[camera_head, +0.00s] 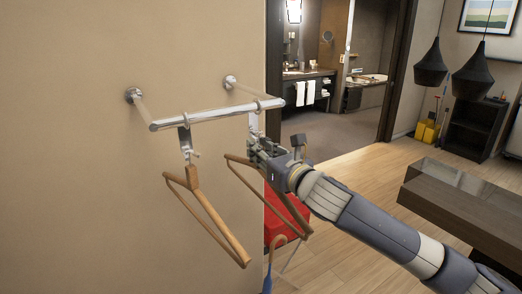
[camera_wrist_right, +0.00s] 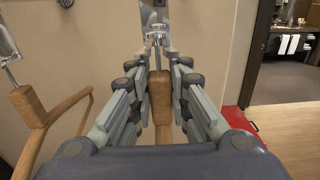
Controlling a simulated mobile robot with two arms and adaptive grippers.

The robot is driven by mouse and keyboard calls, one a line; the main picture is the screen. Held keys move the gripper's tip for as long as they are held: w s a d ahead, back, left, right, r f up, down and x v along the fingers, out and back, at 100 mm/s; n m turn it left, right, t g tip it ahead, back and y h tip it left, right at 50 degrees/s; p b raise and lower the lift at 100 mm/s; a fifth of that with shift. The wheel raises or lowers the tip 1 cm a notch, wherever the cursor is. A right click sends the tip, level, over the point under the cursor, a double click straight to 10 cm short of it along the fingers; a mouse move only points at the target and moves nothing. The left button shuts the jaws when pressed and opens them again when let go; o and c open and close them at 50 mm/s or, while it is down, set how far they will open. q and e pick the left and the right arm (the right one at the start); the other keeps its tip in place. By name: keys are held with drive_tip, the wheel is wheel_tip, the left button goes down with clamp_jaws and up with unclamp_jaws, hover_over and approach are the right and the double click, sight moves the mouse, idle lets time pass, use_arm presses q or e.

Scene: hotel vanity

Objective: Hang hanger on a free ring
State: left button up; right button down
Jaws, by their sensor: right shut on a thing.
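A silver rail (camera_head: 215,114) is fixed to the beige wall and carries two rings. A wooden hanger (camera_head: 215,215) hangs below the left ring (camera_head: 184,120); it also shows at the left of the right wrist view (camera_wrist_right: 38,120). My right gripper (camera_head: 260,149) is below the right ring (camera_head: 258,104) and shut on a second wooden hanger (camera_head: 296,214). In the right wrist view its wooden neck (camera_wrist_right: 160,90) is between the fingers. Its metal top (camera_wrist_right: 157,35) meets or overlaps the hanging metal plate (camera_wrist_right: 154,12); I cannot tell whether they are joined. My left gripper is out of view.
A red object (camera_head: 285,212) stands below, behind the held hanger. A dark bench (camera_head: 455,205) is at the right. Two black lamps (camera_head: 431,66) hang at the upper right.

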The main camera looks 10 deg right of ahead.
drive_tip(key=shift+w+a+r, duration=0.1)
drive_tip(key=shift+w+a, duration=0.15)
drive_tip(key=shift+w, duration=0.35)
drive_tip(key=shift+p, duration=0.5)
idle(0.3)
drive_tip(key=shift+f, duration=0.55)
idle(0.7)
drive_tip(key=c, duration=1.4)
unclamp_jaws()
